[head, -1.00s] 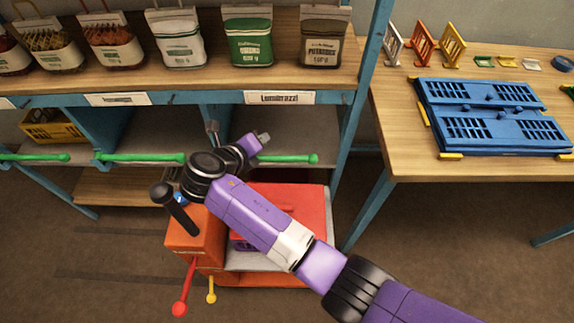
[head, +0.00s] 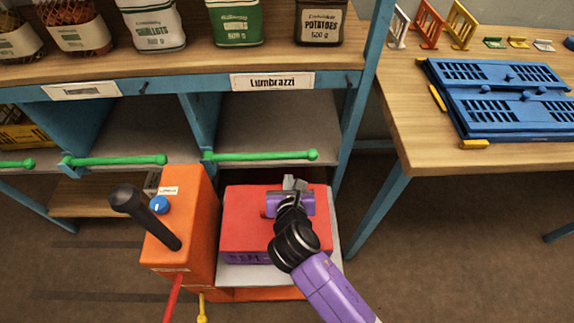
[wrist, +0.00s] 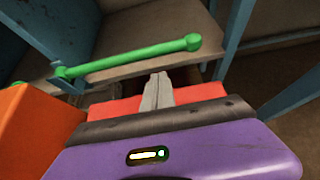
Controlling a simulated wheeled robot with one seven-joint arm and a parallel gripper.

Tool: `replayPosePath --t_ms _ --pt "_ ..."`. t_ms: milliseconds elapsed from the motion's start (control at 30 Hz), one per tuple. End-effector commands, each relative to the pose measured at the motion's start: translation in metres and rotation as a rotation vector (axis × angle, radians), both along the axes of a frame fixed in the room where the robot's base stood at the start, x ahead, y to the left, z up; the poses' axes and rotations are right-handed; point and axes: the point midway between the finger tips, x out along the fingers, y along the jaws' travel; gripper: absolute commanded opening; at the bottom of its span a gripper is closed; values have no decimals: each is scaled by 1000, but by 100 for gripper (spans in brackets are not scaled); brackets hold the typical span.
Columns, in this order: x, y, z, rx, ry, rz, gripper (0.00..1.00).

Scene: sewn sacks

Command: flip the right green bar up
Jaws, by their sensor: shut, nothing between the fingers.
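The right green bar (head: 262,156) lies level across the front of the right-hand shelf bay, under the "Lumbrazzi" label. It has a round knob at its right end and a blue bracket at its left end. In the wrist view the same bar (wrist: 130,57) runs across the upper left, tilted up to the right. My gripper (head: 294,183) is below the bar, over the red top of my base, and apart from the bar. In the wrist view its fingertips (wrist: 157,90) are together and empty, pointing toward the shelf below the bar.
A second green bar (head: 118,160) crosses the bay to the left. The blue shelf frame (head: 363,90) has an upright right of the bar. Packaged sacks, including a green one (head: 235,18), stand on the shelf above. A wooden table (head: 420,150) with blue panels (head: 505,98) stands at right.

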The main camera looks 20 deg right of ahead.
Motion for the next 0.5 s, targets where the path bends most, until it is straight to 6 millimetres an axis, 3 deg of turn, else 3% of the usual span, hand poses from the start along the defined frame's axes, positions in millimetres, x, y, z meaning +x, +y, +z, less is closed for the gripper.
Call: replayPosePath --t_ms 300,500 --pt "2 -1 -2 -2 2 -1 0" --pt "22 -8 -15 -4 2 -2 0"
